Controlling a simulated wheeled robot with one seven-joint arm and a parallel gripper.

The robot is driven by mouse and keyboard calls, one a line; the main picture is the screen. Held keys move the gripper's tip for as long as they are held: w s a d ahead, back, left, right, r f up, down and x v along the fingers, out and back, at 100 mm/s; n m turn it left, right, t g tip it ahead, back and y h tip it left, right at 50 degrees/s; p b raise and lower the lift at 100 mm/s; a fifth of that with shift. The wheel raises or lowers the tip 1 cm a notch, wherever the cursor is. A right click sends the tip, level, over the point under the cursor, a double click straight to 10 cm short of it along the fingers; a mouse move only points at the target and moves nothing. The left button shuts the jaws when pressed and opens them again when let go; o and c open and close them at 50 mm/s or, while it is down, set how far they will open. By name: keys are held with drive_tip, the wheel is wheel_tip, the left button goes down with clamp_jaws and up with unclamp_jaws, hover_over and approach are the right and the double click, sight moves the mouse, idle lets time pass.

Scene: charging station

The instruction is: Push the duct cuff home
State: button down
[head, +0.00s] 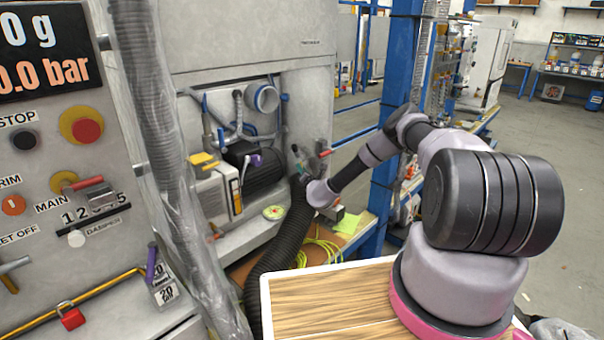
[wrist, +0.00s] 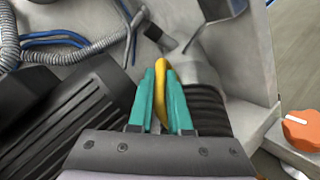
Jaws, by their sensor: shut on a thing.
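The black corrugated duct (head: 283,232) rises from the lower left of the head view to my gripper (head: 299,168). In the wrist view the duct's ribbed end (wrist: 208,108) meets a smooth grey cuff (wrist: 197,72), just right of my fingers. My gripper's teal fingers (wrist: 159,75) are shut on a yellow loop-like part (wrist: 160,88) beside the cuff; whether it joins the cuff I cannot tell. In the head view the cuff is mostly hidden by my wrist. A round grey port (head: 264,98) shows on the cabinet's back wall, but I cannot tell whether it matches the cuff.
A black ribbed motor-like block (wrist: 75,115) lies left of my fingers, with a thin grey hose (wrist: 80,50) above it. An orange knob (wrist: 301,130) is at the right. The cabinet side wall (head: 310,115) is close. Yellow cable (head: 318,250) lies below my gripper.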

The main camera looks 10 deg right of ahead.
drive_tip(key=shift+w+d+r, duration=0.1)
drive_tip(key=shift+w+r, duration=0.15)
drive_tip(key=shift+w, duration=0.4)
drive_tip(key=shift+w+d+r, duration=0.1)
drive_tip(key=shift+w+r, duration=0.1)
drive_tip(key=shift+w, duration=0.45)
drive_tip(key=c, duration=0.9)
unclamp_jaws()
drive_tip(key=shift+w+a, duration=0.1)
drive_tip(key=shift+o, duration=0.2)
drive_tip(key=s, duration=0.3)
drive_tip(key=s+d, duration=0.1)
drive_tip(key=s, duration=0.6)
drive_tip(key=shift+s+d, duration=0.25)
drive_tip(key=shift+s, duration=0.15)
